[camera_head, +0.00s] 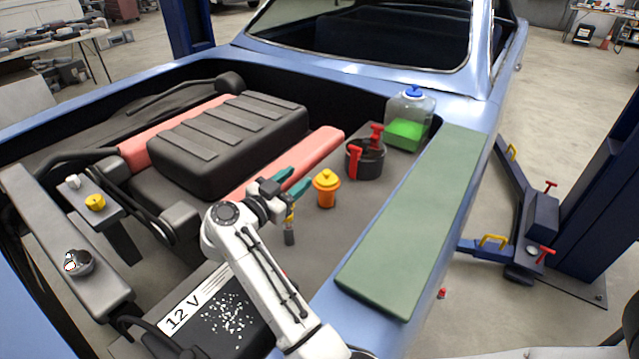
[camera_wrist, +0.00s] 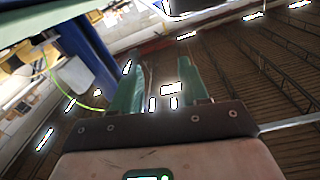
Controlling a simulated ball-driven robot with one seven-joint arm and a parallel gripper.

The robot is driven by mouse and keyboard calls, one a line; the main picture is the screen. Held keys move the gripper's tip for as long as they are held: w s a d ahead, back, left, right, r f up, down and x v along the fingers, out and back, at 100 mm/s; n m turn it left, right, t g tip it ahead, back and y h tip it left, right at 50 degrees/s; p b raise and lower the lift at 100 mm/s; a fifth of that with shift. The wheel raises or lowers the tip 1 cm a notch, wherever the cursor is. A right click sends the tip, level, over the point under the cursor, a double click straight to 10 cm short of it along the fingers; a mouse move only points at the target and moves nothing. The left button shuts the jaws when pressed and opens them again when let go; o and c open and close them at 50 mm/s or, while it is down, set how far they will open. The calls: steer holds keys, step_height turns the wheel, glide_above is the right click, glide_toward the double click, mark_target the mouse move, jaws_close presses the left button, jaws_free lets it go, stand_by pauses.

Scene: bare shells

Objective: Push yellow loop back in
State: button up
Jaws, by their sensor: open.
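A small yellow loop (camera_head: 290,213) shows in the head view at the top of a dark upright tube (camera_head: 289,236), just below my gripper (camera_head: 296,180). My gripper partly crowds it, so I cannot tell how far it stands out of the tube. My gripper's green fingers are apart with nothing between them, pointing right towards the orange filler. In the wrist view the open fingers (camera_wrist: 160,64) point up at the ceiling, and the loop is not seen there.
An orange filler with a yellow cap (camera_head: 326,188) stands right of my gripper. Beyond are a black pot with red handles (camera_head: 365,157) and a green-fluid bottle (camera_head: 408,122). The black engine cover (camera_head: 228,145) lies left; a 12 V battery (camera_head: 228,312) is in front.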

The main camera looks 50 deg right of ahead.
steer(key=s+a+r, duration=0.3)
steer(key=s+r, duration=0.2)
steer(key=s, duration=0.4)
steer(key=shift+s+r, duration=0.15)
steer(key=shift+s, duration=0.2)
